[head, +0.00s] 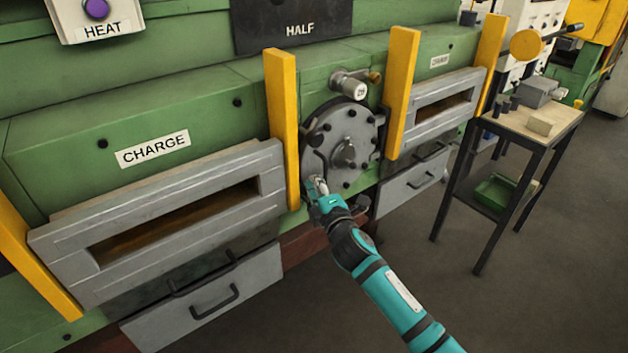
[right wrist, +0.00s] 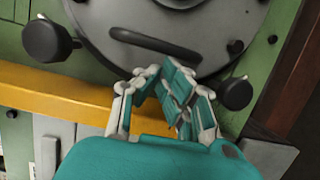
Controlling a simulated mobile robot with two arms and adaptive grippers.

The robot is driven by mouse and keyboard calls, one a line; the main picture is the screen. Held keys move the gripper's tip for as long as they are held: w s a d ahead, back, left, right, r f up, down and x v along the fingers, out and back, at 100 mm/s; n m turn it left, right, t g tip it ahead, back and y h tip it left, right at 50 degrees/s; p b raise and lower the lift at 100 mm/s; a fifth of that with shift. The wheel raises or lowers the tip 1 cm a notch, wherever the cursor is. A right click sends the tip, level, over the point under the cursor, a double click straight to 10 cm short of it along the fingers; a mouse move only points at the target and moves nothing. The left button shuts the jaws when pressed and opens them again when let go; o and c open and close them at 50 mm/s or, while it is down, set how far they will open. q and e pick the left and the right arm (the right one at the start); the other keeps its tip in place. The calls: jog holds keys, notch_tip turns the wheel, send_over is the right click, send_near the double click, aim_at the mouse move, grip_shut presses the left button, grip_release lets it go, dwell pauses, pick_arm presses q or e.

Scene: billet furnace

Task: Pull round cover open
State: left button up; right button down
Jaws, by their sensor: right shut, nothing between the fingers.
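The round cover (head: 362,130) is a grey disc with bolts and a central hub, set upright in the green furnace front between two yellow posts. It looks closed against the front. It also fills the top of the right wrist view (right wrist: 215,25), with its dark bar handle (right wrist: 155,43). My right gripper (head: 318,187) is at the cover's lower left edge. In the right wrist view its fingers (right wrist: 165,82) are shut and empty, with their tips close beside the handle; I cannot tell whether they touch it. My left gripper is out of view.
Yellow posts (head: 282,125) and (head: 401,90) flank the cover. Grey slotted charge doors (head: 160,215) and drawers (head: 205,305) lie beside and below. A wooden-topped table (head: 515,122) stands at right. The floor (head: 480,310) in front is clear.

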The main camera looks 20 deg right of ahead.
jog(key=shift+w, duration=0.55)
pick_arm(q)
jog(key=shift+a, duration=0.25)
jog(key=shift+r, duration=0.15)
pick_arm(e)
jog(key=shift+s, duration=0.15)
